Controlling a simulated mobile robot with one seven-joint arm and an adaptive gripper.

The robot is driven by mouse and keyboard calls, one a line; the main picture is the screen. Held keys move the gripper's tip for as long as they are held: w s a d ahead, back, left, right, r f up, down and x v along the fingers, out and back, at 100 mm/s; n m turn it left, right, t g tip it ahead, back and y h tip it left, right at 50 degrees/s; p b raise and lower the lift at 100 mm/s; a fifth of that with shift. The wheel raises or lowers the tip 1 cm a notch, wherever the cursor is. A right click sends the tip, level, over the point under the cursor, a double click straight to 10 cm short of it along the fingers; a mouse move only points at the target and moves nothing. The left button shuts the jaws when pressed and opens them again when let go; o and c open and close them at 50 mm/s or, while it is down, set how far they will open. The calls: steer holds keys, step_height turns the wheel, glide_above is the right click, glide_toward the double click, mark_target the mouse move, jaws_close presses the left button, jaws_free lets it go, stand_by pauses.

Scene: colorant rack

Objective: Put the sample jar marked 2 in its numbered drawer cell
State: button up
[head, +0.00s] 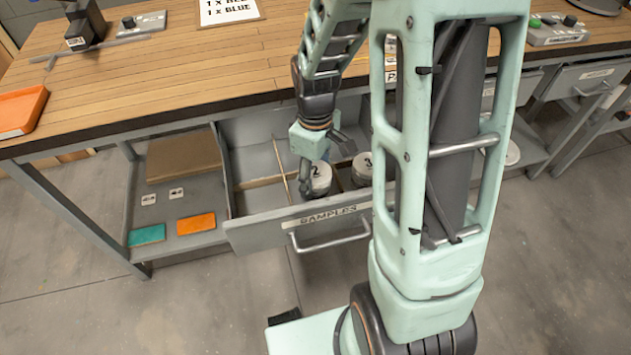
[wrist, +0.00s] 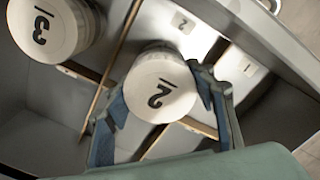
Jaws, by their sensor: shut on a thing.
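My gripper (head: 321,166) is shut on the white sample jar marked 2 (head: 320,181), inside the open drawer (head: 262,235). In the wrist view my gripper (wrist: 161,94) has one finger on each side of this jar (wrist: 160,84), its lid facing the camera. The cell label 2 (wrist: 183,22) shows just past the jar, on the drawer floor. The jar overlaps that cell in the picture; whether its base touches the floor is hidden. The label 1 (wrist: 249,69) lies in the neighbouring cell to the right.
The jar marked 3 (wrist: 50,28) stands in the cell to the left, beyond a wooden divider (wrist: 112,62); the head view shows it too (head: 362,166). The drawer's front wall and handle (head: 330,240) face me. An orange tray (head: 22,110) sits on the wooden bench (head: 150,60).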

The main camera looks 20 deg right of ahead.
steer(key=shift+f, duration=0.6)
steer(key=shift+f, duration=0.2)
steer(key=o, duration=1.3)
steer(key=shift+r, duration=0.1)
step_height(320, 180, up, 12)
steer(key=p, duration=0.3)
steer(key=shift+r, duration=0.1)
